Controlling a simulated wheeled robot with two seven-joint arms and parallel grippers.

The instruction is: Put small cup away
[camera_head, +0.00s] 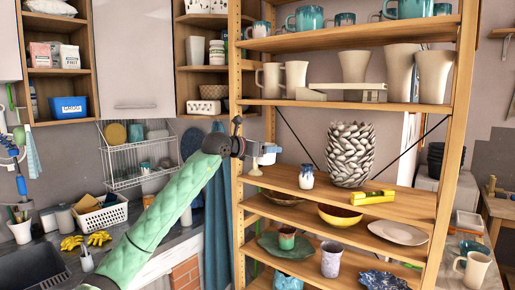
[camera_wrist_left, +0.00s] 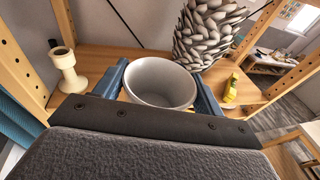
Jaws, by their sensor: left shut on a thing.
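My left gripper (camera_head: 262,150) reaches in at the left side of the wooden shelf rack, beside the level with the scaly vase. It is shut on a small pale cup (camera_wrist_left: 160,82). In the left wrist view the cup sits upright between the two blue-grey fingers, and its empty white inside shows. In the head view the cup (camera_head: 267,158) is small and partly hidden by the gripper. I cannot tell whether its base touches the shelf board (camera_head: 393,209). My right gripper is not in view.
The scaly grey-white vase (camera_head: 350,155) stands on this level, with a small white-and-blue jar (camera_head: 306,177) and a yellow tool (camera_head: 372,198) nearby. A rack post (camera_head: 236,120) is close to my gripper. Bowls (camera_head: 340,214) and plates fill the level below.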

